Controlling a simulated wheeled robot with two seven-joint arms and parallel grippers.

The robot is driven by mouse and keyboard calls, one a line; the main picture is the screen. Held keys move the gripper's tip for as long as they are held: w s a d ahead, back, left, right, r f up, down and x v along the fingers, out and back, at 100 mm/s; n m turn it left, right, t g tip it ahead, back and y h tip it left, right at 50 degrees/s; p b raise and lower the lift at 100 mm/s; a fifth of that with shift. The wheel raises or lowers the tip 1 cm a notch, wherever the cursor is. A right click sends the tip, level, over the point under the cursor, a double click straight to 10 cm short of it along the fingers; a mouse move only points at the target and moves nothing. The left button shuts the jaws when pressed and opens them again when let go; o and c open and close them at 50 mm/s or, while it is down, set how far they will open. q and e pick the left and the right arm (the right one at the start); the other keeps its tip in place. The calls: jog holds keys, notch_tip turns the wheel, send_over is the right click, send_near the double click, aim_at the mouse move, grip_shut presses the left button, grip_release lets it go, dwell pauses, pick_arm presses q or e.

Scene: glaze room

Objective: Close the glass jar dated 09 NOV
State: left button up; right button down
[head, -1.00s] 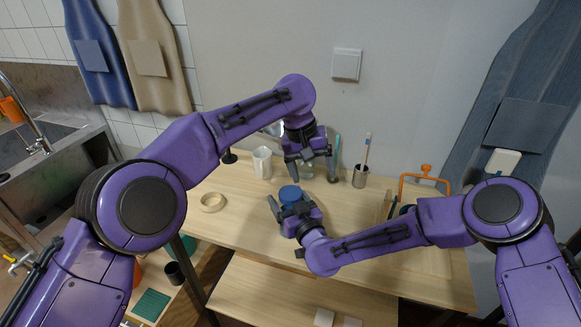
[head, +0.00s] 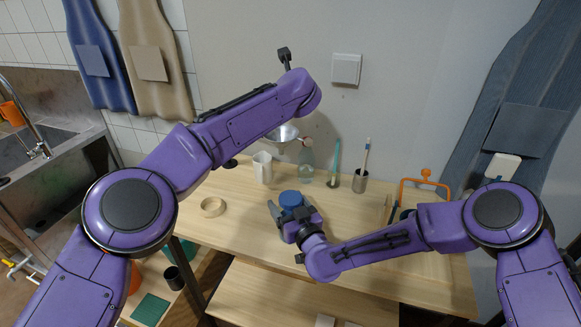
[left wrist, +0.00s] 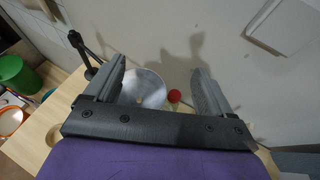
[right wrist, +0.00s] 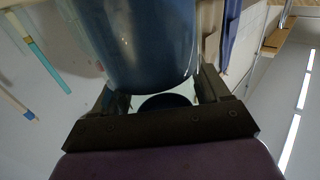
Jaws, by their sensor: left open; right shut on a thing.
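A round blue object, seemingly a jar or its blue top (head: 290,198), is at the middle of the table, in the jaws of my right gripper (head: 282,216). In the right wrist view, a dark blue rounded body (right wrist: 145,45) fills the space between the fingers (right wrist: 160,92); a dark round shape shows below it. I can read no date on it. My left gripper (left wrist: 160,80) is open and empty in the left wrist view, facing a silver round dish or shade (left wrist: 143,88) and a red ball (left wrist: 174,96). In the head view the left arm hides its fingers.
The table front (head: 250,235) is clear.

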pick_arm(q)
jog(key=s+a+f+n+g, duration=0.2)
jog(key=s+f+n+g, duration=0.3)
jog(key=f+g, duration=0.15)
jog(key=n+g+h, duration=0.1)
jog(key=n+g, duration=0.3)
jog(key=g, duration=0.3)
send_over(290, 197)
notch_tip(290, 197, down, 4)
jog(key=shift+s+d+r, duration=0.1)
notch_tip(290, 197, down, 8)
